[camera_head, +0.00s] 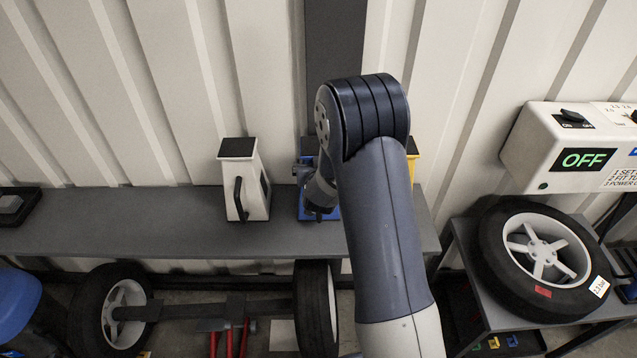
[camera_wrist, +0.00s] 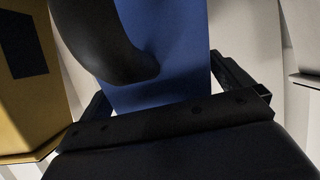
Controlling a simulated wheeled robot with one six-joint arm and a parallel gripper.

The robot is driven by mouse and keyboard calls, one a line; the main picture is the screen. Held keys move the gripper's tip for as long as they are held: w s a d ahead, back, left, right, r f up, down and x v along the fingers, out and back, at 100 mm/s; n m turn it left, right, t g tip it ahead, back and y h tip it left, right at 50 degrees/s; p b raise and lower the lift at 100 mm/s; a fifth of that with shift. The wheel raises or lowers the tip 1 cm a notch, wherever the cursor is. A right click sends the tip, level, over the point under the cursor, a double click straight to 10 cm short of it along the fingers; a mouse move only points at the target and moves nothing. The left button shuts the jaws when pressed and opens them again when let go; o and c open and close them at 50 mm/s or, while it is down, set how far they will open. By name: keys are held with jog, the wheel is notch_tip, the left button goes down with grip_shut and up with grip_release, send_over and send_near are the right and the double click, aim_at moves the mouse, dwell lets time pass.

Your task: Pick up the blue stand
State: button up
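The blue stand (camera_head: 304,207) is on the grey shelf in the head view, largely hidden behind my arm and gripper. In the wrist view the blue stand (camera_wrist: 183,45) fills the middle, with its black curved handle (camera_wrist: 115,45) in front of its face. My gripper (camera_wrist: 162,82) is open, with one dark finger on each side of the blue stand. I cannot tell whether either finger touches it. In the head view my gripper (camera_head: 312,190) is in front of the blue stand.
A white stand (camera_head: 244,180) with a black handle is left of the blue one on the shelf (camera_head: 120,225). A yellow stand (camera_head: 413,158) is to the right, partly behind my arm. The ribbed wall is close behind. A wheel (camera_head: 508,262) lies on a table at right.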

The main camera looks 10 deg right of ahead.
jog(key=c, duration=1.8)
jog(key=shift+r, duration=0.2)
jog(key=shift+c, duration=0.2)
